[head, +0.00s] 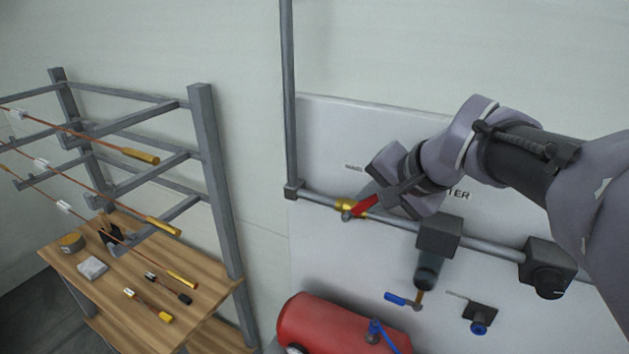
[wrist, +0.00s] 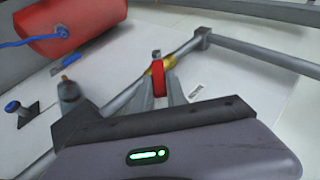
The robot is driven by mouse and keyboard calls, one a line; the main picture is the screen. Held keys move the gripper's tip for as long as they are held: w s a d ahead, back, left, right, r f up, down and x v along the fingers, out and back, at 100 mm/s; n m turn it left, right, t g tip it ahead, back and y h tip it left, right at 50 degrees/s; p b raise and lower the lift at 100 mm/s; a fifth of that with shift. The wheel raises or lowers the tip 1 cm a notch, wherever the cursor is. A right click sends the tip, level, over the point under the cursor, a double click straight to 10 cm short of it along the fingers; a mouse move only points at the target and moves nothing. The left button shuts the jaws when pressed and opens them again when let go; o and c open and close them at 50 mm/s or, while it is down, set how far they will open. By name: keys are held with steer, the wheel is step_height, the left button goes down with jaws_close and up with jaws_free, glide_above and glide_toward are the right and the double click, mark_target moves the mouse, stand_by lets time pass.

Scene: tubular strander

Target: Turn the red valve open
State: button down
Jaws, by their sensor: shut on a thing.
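The red valve handle (head: 364,205) is on a brass valve body (head: 345,204) set in the grey pipe on the wall panel. In the head view the handle slants up to the right from the valve body, at an angle to the pipe. My gripper (head: 367,201) is at the handle, its fingers shut on it. In the wrist view the red handle (wrist: 159,77) stands between the fingertips of my gripper (wrist: 160,92), with the brass body (wrist: 168,64) just beyond. Part of the handle is hidden by the fingers.
A grey pipe (head: 490,247) runs along the panel, with a filter unit (head: 438,235) and a dark regulator (head: 547,268) right of the valve. A red tank (head: 335,325) is below. A wooden bench (head: 150,290) and metal rack (head: 205,130) stand left.

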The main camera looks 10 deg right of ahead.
steer(key=f+t+y+b, duration=0.1)
steer(key=b, duration=0.2)
steer(key=d+t+y+b, duration=0.1)
steer(key=b, duration=0.3)
steer(key=s+f+m+y+b, duration=0.1)
steer(key=b, duration=0.3)
steer(key=shift+s+d+f+t, duration=0.1)
steer(key=shift+d+f+t, duration=0.2)
steer(key=shift+t, duration=0.1)
steer(key=shift+b, duration=0.4)
steer(key=shift+r, duration=0.1)
steer(key=c, duration=1.3)
jaws_free()
steer(key=shift+c, duration=0.2)
